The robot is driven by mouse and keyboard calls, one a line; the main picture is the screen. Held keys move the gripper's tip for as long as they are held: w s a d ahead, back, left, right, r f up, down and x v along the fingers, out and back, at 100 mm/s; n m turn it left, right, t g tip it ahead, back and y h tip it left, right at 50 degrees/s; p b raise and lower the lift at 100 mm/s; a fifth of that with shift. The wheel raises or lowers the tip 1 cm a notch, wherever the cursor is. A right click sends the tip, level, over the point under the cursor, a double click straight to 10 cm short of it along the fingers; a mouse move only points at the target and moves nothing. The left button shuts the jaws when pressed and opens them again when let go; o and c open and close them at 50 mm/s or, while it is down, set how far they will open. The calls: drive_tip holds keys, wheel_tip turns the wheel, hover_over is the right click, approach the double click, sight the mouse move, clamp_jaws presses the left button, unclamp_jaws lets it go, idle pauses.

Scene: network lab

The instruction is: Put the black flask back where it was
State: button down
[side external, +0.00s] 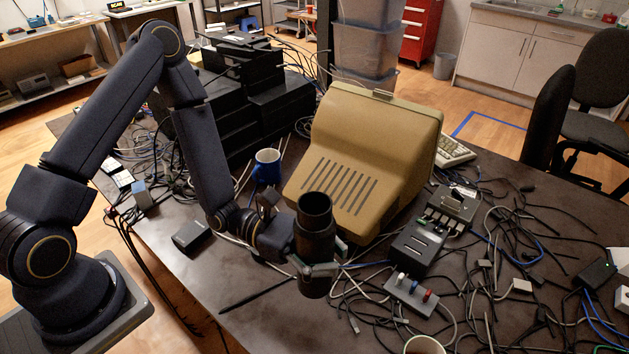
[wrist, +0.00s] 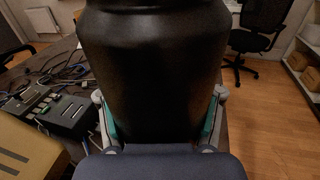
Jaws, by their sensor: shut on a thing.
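The black flask (side external: 315,232) is a dark, open-topped cylinder and stands upright in my gripper (side external: 318,270). The gripper's fingers close around its lower part, in front of the tan monitor. In the wrist view the flask (wrist: 152,75) fills the middle of the picture, with one finger of my gripper (wrist: 160,122) on each side of it. I cannot tell from these views whether its base touches the table (side external: 262,322) or hangs just above it.
A tan monitor (side external: 365,150) stands right behind the flask. A blue mug (side external: 267,167) is behind my wrist. Black boxes (side external: 418,248) and a small switch panel (side external: 411,293) lie to the right among many cables. A cup (side external: 424,345) is at the front edge of the picture.

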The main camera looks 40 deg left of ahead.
wheel_tip(320, 180, down, 15)
idle(0.5)
drive_tip(key=shift+f, duration=0.2)
drive_tip(key=shift+c, duration=1)
unclamp_jaws()
